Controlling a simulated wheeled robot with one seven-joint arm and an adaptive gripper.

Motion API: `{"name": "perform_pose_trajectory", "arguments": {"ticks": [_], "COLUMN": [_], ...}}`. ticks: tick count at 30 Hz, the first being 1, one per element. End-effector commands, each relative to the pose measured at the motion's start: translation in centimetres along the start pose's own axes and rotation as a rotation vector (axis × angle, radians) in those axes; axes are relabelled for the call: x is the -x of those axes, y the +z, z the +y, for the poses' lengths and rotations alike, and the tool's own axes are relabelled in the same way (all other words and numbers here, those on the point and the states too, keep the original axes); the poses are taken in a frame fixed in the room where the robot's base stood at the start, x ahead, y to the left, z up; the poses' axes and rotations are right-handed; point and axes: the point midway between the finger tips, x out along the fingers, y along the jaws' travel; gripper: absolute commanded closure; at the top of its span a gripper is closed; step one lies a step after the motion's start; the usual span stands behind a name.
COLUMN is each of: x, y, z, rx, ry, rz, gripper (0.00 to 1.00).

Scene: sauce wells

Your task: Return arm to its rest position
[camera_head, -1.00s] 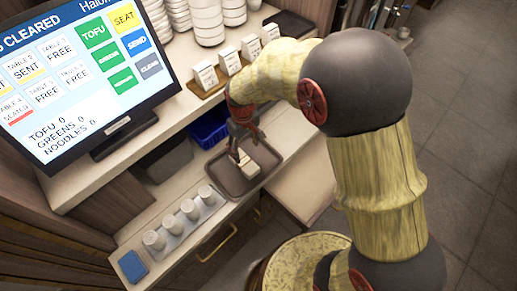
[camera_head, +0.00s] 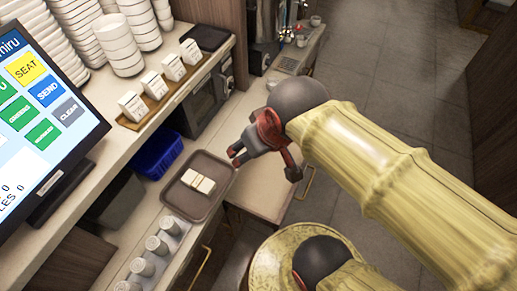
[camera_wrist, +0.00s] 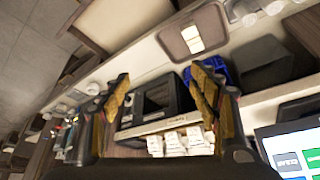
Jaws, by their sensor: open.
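My gripper (camera_head: 262,163) is open and empty in the head view, raised to the right of the brown tray (camera_head: 212,166). Pale blocks (camera_head: 198,182) lie together on the tray, apart from my gripper. In the wrist view my two yellow-padded fingers (camera_wrist: 160,95) are spread wide with nothing between them. The tray (camera_wrist: 168,38) with the pale blocks (camera_wrist: 193,38) shows beyond them near the top. My arm reaches in from the lower right of the head view.
A touch screen (camera_head: 45,110) stands at left. White cards (camera_head: 153,85) stand in a row on the shelf, with stacked bowls (camera_head: 117,43) behind. A blue bin (camera_head: 157,153) and several cups (camera_head: 157,245) flank the tray. A round yellowish top (camera_head: 283,255) is below. Open floor lies at right.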

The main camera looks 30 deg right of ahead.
Motion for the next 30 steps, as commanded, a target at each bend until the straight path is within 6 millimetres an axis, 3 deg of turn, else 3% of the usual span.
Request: {"name": "perform_pose_trajectory", "arguments": {"ticks": [4, 16, 30], "x": [0.9, 0.6, -6.5], "y": [1.1, 1.4, 5.0], "z": [0.4, 0.4, 0.4], "rx": [-0.028, -0.031, -0.030], "ry": [0.007, 0.008, 0.008], "rz": [0.028, 0.029, 0.029], "gripper": [0.39, 0.39, 0.39]}}
